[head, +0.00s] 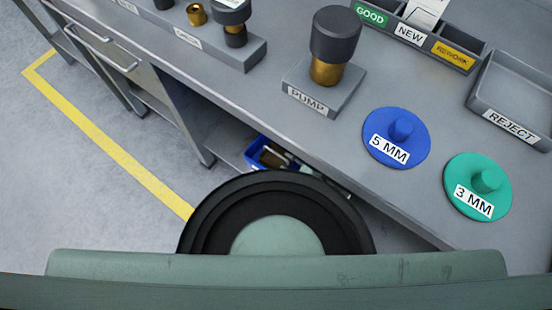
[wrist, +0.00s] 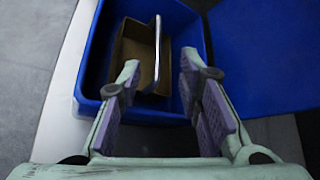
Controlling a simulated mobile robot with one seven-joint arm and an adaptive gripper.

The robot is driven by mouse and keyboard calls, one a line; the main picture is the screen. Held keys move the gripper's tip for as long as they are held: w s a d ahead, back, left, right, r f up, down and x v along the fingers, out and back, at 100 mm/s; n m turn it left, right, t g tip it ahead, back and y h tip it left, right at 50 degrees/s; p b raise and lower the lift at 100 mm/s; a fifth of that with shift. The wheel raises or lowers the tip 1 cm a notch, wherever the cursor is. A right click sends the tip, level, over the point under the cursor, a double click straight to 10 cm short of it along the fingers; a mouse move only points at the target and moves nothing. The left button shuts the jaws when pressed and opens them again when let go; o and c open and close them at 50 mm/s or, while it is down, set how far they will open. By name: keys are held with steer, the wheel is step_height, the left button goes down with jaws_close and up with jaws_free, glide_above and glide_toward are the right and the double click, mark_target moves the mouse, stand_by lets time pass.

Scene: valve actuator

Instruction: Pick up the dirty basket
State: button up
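A blue basket (head: 262,152) sits low beneath the workbench in the head view, partly hidden by the bench edge and my own body. Brown and pale items show inside it. No label on it can be read. In the wrist view a blue basket (wrist: 88,75) fills the upper middle, with a brown item (wrist: 133,48) and a thin pale-edged piece (wrist: 158,50) inside. My gripper (wrist: 160,72) is open, its two fingers apart over the near part of this basket. Nothing is clearly held between them. Whether the fingers touch the basket cannot be told.
Another blue surface (wrist: 265,50) lies close on the right in the wrist view. The workbench (head: 240,100) overhangs the basket and carries a pump block (head: 320,90), a blue disc (head: 397,138), a green disc (head: 478,187) and a reject tray (head: 482,95). Open floor lies left.

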mark_target(277, 154)
steer(key=b+x, duration=0.3)
steer(key=x, duration=0.3)
steer(key=shift+a+f, duration=0.2)
steer(key=shift+a, duration=0.15)
steer(key=shift+w+a+f, duration=0.1)
steer(key=shift+w+a, duration=0.15)
steer(key=shift+w, duration=0.05)
steer(key=shift+c, duration=0.2)
jaws_close()
